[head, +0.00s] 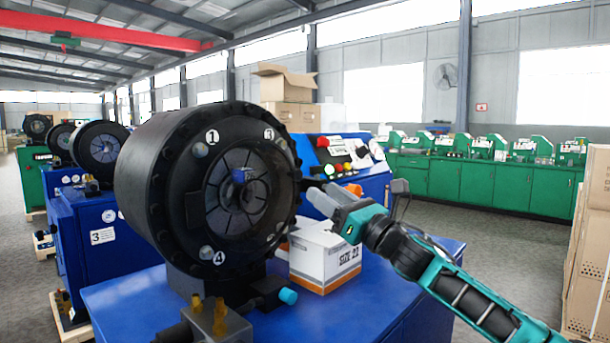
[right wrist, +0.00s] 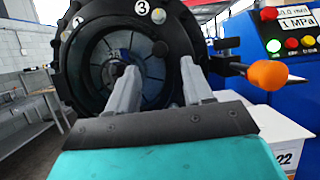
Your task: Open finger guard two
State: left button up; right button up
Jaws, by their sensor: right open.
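A black arm with an orange handle (right wrist: 270,74) sticks out from the head's right side; the orange also shows behind my gripper in the head view (head: 352,189). I cannot tell which part is finger guard two. My right gripper (head: 312,192) is open and empty at the head's right side, its fingers pointing toward the face (right wrist: 160,72). My left gripper is not in view.
A white SIZE 22 box (head: 322,258) stands on the blue machine top (head: 150,300), below my right gripper. A control panel (head: 345,152) is behind it. More crimpers (head: 100,146) stand to the left, one base marked 3. Cartons (head: 590,245) stand at right.

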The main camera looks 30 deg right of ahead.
aim_at(299, 176)
jog(key=p+x, duration=0.1)
jog(key=x, duration=0.5)
jog(key=shift+w+a+r, duration=0.1)
jog(key=shift+w+a, duration=0.05)
jog(key=shift+w, duration=0.2)
jog(key=shift+c, duration=0.4)
grip_shut()
